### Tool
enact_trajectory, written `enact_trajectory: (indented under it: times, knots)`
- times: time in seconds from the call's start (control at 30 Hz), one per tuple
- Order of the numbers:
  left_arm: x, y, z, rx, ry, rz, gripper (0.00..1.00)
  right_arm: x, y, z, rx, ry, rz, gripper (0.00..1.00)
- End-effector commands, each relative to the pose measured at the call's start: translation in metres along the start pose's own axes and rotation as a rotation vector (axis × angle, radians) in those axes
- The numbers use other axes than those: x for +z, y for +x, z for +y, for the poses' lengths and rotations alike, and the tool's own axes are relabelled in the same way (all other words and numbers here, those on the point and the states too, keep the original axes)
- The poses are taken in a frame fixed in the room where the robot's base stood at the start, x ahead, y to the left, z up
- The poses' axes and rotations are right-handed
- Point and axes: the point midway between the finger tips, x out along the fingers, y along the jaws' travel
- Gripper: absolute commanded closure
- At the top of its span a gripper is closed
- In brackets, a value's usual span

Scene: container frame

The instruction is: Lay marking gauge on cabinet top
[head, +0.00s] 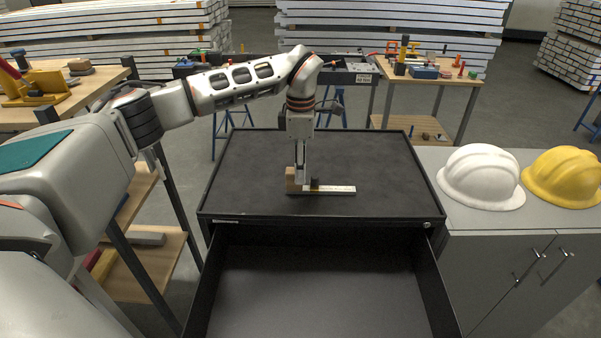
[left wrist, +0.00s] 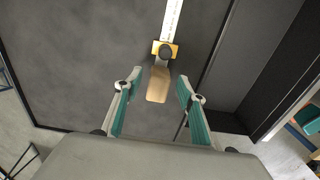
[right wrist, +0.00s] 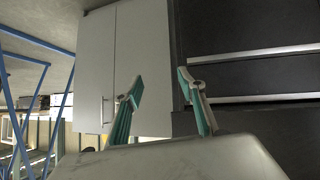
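The marking gauge, with a wooden block (head: 291,181), a dark knob and a pale ruled beam (head: 337,190), lies on the black cabinet top (head: 250,165) near its front edge. My left gripper (head: 301,176) points down just over the block end. In the left wrist view the gauge's wooden block (left wrist: 158,88) shows between the spread teal fingers of my left gripper (left wrist: 160,80), with a gap on both sides. My right gripper (right wrist: 160,82) is open and empty in the right wrist view, facing grey cabinet doors. It is out of the head view.
The cabinet's top drawer (head: 315,290) is pulled out and empty. A white hard hat (head: 481,177) and a yellow one (head: 566,178) sit on the grey cabinet to the right. Workbenches with tools stand behind and left. The rest of the black top is clear.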

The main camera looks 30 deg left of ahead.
Motion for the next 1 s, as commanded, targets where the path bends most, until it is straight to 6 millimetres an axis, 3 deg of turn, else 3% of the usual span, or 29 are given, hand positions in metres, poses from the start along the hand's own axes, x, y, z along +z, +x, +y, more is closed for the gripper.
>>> enact_trajectory:
  times: [0.3,0.5,1.0]
  knots:
    - [0.0,-0.067,0.001,0.004,0.0,-0.002,0.6,-0.004,0.003,-0.004,-0.008,-0.004,0.016,0.6]
    - [0.0,-0.094,0.0,0.002,0.0,-0.001,0.6,-0.009,0.003,-0.004,-0.007,-0.003,0.026,0.6]
    - [0.0,-0.103,0.0,-0.001,0.001,-0.001,0.6,-0.011,0.003,-0.004,-0.007,0.0,0.029,0.6]
